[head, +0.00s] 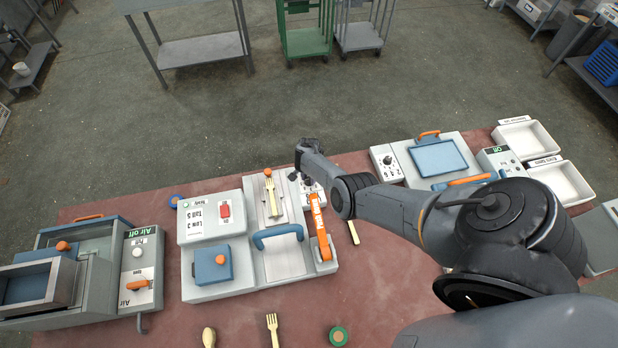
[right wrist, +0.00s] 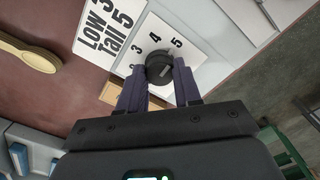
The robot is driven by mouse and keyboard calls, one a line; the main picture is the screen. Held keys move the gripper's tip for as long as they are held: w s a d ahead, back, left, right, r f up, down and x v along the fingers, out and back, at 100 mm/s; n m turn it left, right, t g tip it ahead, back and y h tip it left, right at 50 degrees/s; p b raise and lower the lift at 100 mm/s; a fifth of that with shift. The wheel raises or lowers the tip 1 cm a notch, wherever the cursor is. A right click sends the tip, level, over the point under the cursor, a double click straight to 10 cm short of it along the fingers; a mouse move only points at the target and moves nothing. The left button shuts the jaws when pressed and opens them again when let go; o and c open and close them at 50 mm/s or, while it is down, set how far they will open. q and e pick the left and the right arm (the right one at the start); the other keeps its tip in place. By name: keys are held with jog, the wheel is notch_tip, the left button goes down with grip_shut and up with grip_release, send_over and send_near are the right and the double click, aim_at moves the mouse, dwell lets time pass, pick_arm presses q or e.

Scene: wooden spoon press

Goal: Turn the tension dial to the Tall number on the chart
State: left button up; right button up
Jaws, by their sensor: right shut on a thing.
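The tension dial (right wrist: 159,67) is a round black knob on a white number plate (right wrist: 190,62) in the right wrist view. The figures 3, 4 and 5 show around it; which one it points to I cannot tell. The chart (right wrist: 104,30) beside it reads Low 3, Tall 5. The chart also shows in the head view (head: 208,217), on the press's grey-white housing. My right gripper (right wrist: 160,78) is shut on the dial, one dark finger on each side. In the head view my right gripper (head: 306,172) reaches down at the dial panel and partly hides it. My left gripper is not in view.
The press (head: 282,262) has a blue handle (head: 278,236) and an orange lever (head: 319,228); a wooden fork (head: 271,196) lies on it. Another fork (head: 272,330) and a spoon (head: 209,337) lie in front. Machines stand left and right; white trays (head: 562,184) are at far right.

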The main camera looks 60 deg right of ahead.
dwell(0.3)
jog(key=o, duration=1)
jog(key=shift+d, duration=0.1)
jog(key=shift+o, duration=0.2)
jog(key=shift+r, duration=0.15)
jog(key=shift+r+p, duration=0.25)
jog(key=shift+p, duration=0.05)
notch_tip(320, 180, up, 10)
jog(key=p, duration=0.3)
jog(key=shift+p, duration=0.35)
